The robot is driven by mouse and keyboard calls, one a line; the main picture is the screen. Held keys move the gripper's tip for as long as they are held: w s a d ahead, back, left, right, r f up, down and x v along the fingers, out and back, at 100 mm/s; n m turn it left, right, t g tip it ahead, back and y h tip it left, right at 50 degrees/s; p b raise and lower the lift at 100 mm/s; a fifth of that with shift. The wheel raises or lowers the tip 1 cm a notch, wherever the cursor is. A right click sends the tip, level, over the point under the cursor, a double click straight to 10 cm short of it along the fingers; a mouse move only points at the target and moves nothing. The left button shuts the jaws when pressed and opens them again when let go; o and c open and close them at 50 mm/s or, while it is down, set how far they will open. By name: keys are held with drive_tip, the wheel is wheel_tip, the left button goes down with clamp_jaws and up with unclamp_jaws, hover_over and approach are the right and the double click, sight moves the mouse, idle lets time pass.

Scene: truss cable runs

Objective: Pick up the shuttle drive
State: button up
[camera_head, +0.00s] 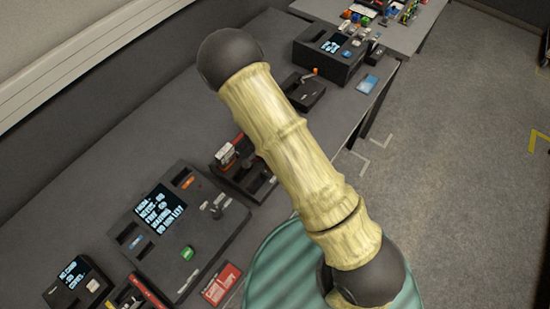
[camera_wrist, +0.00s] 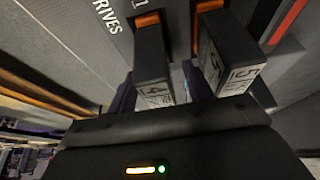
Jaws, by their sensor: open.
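In the wrist view, a dark drive marked 4 (camera_wrist: 151,62) with an orange end stands out from a grey panel lettered "DRIVES". A second dark drive marked 5 (camera_wrist: 230,48) is just right of it. Which one is the shuttle drive I cannot tell. My gripper (camera_wrist: 160,90) is open, its dark purple fingers partly hidden on either side of the drive marked 4. Whether they touch it I cannot tell. In the head view my arm hides the gripper and these drives.
In the head view, a long grey bench (camera_head: 95,185) runs along the wall. On it are a console with a lit screen (camera_head: 210,245), a dark tray with red and white items (camera_head: 262,188) and another console (camera_head: 325,62). Open floor (camera_head: 450,150) lies to the right.

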clamp_jaws()
drive_tip(key=shift+r, duration=0.15)
wheel_tip(320, 180, up, 10)
drive_tip(key=shift+f+p, duration=0.1)
drive_tip(key=shift+p, duration=1.05)
